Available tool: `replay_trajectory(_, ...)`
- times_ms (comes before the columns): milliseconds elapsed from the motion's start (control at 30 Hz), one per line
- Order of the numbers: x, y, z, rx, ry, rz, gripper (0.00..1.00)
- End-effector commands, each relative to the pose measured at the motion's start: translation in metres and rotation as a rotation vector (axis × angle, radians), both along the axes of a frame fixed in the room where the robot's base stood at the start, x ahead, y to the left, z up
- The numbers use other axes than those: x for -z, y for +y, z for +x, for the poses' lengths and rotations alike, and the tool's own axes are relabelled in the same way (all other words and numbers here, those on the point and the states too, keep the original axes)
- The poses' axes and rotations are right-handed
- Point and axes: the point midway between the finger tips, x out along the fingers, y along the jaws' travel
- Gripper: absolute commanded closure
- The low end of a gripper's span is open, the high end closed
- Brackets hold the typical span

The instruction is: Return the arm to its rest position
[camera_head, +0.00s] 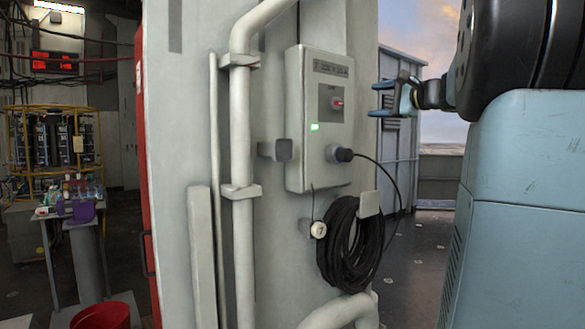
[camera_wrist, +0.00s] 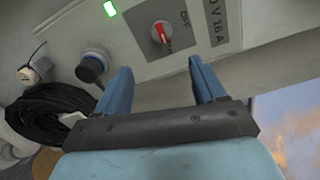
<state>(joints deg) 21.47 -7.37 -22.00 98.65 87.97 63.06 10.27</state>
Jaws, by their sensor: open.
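My gripper (camera_head: 378,98) is at the upper right in the head view, to the right of a grey socket box on the wall. Its two blue fingers are apart with nothing between them. In the wrist view the open gripper (camera_wrist: 160,85) points toward the socket box (camera_wrist: 195,40), with a gap between the fingertips and its face. The socket box (camera_head: 300,120) carries a red rotary switch (camera_head: 337,103), a lit green lamp (camera_head: 314,127) and a dark plug (camera_head: 341,154) seated in its lower part. My arm is partly cut off at the right edge.
A black cable coil (camera_head: 350,245) hangs below the box, its lead running to the plug. White pipes (camera_head: 243,150) run down the wall. A small table with a purple container (camera_head: 82,211) and a red bucket (camera_head: 102,316) stand at left. Open deck lies at right.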

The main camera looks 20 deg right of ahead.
Motion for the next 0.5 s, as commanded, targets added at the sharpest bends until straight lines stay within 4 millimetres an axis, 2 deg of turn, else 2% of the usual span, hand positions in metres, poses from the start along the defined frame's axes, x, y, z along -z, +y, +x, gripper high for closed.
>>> replay_trajectory(133, 0.005, 0.008, -0.002, -0.011, 0.013, -0.015, 0.31)
replay_trajectory(233, 0.022, 0.033, -0.007, -0.045, 0.060, -0.067, 0.31)
replay_trajectory(367, 0.065, 0.087, -0.026, -0.129, 0.161, -0.204, 0.31)
replay_trajectory(500, 0.121, 0.146, -0.058, -0.238, 0.272, -0.406, 0.31)
